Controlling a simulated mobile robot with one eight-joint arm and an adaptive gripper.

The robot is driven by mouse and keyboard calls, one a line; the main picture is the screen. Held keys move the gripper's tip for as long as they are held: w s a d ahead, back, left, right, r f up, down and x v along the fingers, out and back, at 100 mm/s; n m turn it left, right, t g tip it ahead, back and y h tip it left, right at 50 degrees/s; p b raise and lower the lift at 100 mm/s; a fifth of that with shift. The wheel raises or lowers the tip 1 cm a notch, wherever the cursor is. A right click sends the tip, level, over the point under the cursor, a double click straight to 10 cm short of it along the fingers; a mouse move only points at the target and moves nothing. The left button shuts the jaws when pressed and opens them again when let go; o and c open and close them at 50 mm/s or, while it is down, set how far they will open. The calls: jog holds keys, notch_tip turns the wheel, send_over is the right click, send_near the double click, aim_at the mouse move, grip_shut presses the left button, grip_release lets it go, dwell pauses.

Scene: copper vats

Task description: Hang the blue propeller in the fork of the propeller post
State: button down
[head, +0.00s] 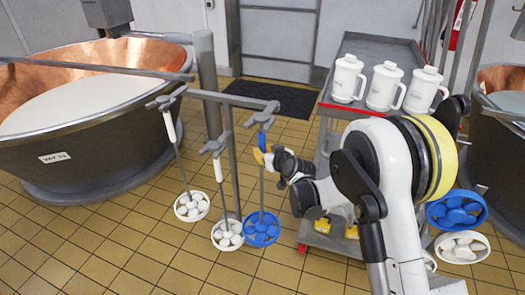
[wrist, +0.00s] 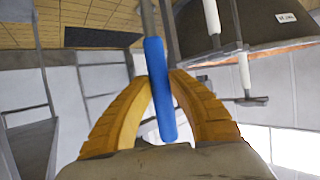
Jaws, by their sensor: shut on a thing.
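The blue propeller has a blue grip (head: 262,138), a thin grey rod and a round blue-rimmed head (head: 261,229). It hangs roughly upright, head down, just above the floor. My gripper (head: 264,157) is shut on the blue grip, its yellow fingers on either side; the grip also shows between them in the wrist view (wrist: 158,90). The propeller post (head: 235,165) is grey, with forked arms. The grip's top is at the right-hand fork (head: 264,114) in the head view; whether it rests in it I cannot tell. Two white propellers (head: 191,206) (head: 227,235) hang from the other forks.
A copper-lined vat (head: 95,120) stands left of the post. A grey cart (head: 375,50) with white jugs (head: 383,86) is behind my arm. Tiled floor in front is clear.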

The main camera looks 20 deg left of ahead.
dwell(0.3)
jog(key=c, duration=1.2)
grip_release()
jog(key=shift+w, duration=0.1)
jog(key=shift+c, duration=0.2)
jog(key=shift+d, duration=0.1)
jog(key=s+d+r+m+h, duration=0.1)
jog(key=s+d+r, duration=0.45)
jog(key=d, duration=0.25)
jog(key=s+d+r+m+g+h, duration=0.1)
jog(key=s+d+r+h, duration=0.1)
jog(key=s+d+r, duration=0.45)
jog(key=s+d+r+m+h, duration=0.1)
jog(key=s+d+r, duration=0.2)
jog(key=s+d, duration=0.55)
jog(key=s+d+m+g+h, duration=0.2)
jog(key=s+d+m+h, duration=0.2)
jog(key=s+d, duration=1.2)
jog(key=shift+s+d+f+m+h, duration=0.3)
jog(key=shift+s+f+m+h, duration=0.15)
jog(key=shift+s+m, duration=0.1)
